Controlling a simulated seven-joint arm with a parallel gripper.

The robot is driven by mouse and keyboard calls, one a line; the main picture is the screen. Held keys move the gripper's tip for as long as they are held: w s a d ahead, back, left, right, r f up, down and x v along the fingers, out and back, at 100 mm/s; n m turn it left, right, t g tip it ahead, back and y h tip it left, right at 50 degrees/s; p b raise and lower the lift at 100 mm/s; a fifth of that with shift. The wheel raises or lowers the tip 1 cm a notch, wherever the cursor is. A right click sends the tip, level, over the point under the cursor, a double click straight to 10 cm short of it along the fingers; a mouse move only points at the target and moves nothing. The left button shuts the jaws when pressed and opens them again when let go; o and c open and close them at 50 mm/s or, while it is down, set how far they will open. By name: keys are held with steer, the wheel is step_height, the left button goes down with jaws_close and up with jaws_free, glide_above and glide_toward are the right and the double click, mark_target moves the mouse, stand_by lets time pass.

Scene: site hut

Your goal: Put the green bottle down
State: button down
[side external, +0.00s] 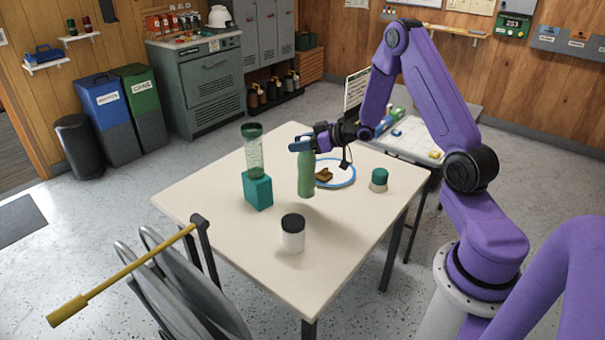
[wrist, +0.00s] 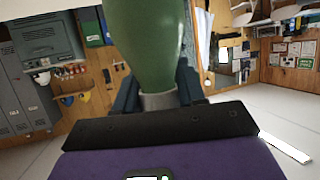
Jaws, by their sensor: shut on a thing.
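The green bottle (side external: 306,175) is upright over the table (side external: 245,265), near its middle. My gripper (side external: 303,146) is shut on the bottle's upper end, coming from the right. In the wrist view the green bottle (wrist: 150,45) fills the upper middle, with its pale neck between the dark fingers of my gripper (wrist: 158,98). I cannot tell whether the bottle's base touches the table or hangs just above it.
A teal block (side external: 258,190) with a clear green-lidded container (side external: 253,150) stands left of the bottle. A black-lidded white jar (side external: 293,234) is in front. A blue-rimmed plate (side external: 345,180) with brown food lies behind right. A teal-topped jar (side external: 379,180) is farther right.

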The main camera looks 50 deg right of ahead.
mark_target(301, 158)
steer(key=shift+f, duration=2.55)
steer(key=c, duration=0.7)
jaws_free()
steer(key=shift+f, duration=0.15)
